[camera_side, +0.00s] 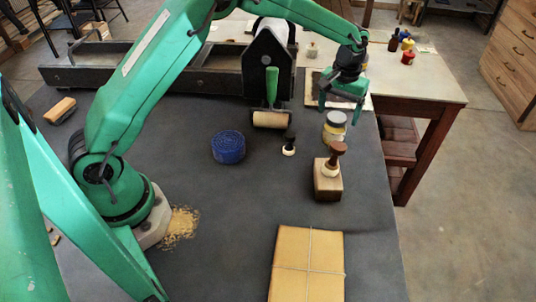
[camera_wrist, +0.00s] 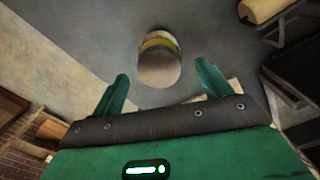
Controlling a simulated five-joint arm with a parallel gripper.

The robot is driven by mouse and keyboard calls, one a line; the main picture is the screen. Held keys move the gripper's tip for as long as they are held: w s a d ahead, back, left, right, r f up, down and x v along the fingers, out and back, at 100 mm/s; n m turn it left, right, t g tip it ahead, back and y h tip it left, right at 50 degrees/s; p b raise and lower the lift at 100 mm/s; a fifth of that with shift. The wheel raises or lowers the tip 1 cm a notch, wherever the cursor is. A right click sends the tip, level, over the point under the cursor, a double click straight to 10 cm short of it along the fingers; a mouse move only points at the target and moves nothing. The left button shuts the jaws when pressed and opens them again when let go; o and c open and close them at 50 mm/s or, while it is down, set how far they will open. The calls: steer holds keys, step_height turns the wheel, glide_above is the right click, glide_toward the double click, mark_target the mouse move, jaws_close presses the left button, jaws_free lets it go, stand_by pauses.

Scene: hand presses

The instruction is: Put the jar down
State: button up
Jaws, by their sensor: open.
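The jar (camera_side: 335,126), pale-lidded with a yellow band, stands upright on the dark bench top (camera_side: 225,200) near its right edge. It also shows in the wrist view (camera_wrist: 160,64), past my fingertips and between their lines. My gripper (camera_side: 339,112) is open and empty, just behind and above the jar in the side view. Both green fingers show in the wrist view (camera_wrist: 162,78), apart from each other. I see no finger touching the jar. The jar's base is partly hidden by its top in the wrist view.
A wooden block with a knobbed stamp (camera_side: 327,185) stands close in front of the jar. A small dark-handled stamp (camera_side: 289,145) and a blue tin (camera_side: 228,147) are to its left. A roller (camera_side: 270,119) lies behind. A tied parcel (camera_side: 306,260) lies at the front.

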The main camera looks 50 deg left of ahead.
step_height(320, 180, up, 5)
steer(key=shift+f, duration=0.1)
stand_by(0.7)
steer(key=shift+r, duration=0.3)
steer(key=s+a+r+m+t, duration=0.1)
steer(key=s+a+r, duration=0.2)
steer(key=s+r, duration=0.45)
steer(key=s+a+r+m+t, duration=0.1)
steer(key=s+a+r+t, duration=0.15)
steer(key=s+r, duration=0.45)
steer(key=s+a+f+t, duration=0.1)
steer(key=s+a, duration=0.1)
steer(key=s, duration=0.7)
steer(key=s+a+f+m+t, duration=0.1)
steer(key=s+a+f, duration=0.1)
steer(key=s, duration=0.7)
steer(key=shift+s+m, duration=0.15)
steer(key=shift+m, duration=0.15)
